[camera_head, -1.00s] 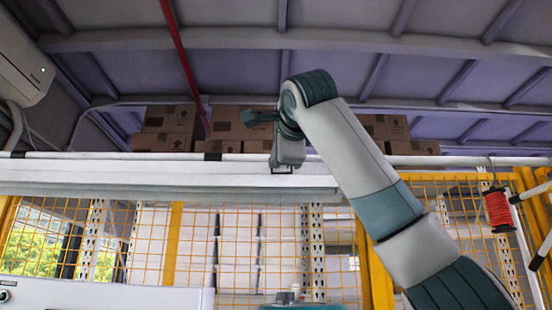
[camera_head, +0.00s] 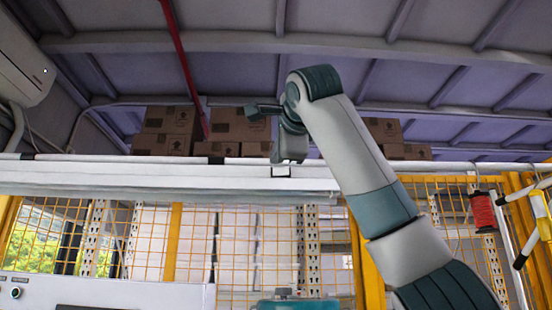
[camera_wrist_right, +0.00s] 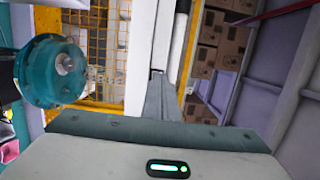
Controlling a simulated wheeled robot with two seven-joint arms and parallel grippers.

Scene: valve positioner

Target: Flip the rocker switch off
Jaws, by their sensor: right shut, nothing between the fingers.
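I cannot make out the rocker switch in either view. A pale panel (camera_head: 110,290) with a round dark button (camera_head: 15,292) and a dark rectangle shows at the lower left of the head view, cut by the bottom edge. My right gripper (camera_head: 252,112) is raised high, far above the panel, against boxes in the background. My left gripper is not in view.
A teal rounded housing (camera_wrist_right: 50,70) stands at the left of the wrist view; a teal top (camera_head: 300,303) shows low in the head view. An orange mesh fence (camera_head: 255,260), a white beam (camera_head: 120,175) and cardboard boxes (camera_head: 165,130) lie behind. A red spool (camera_head: 483,212) hangs at right.

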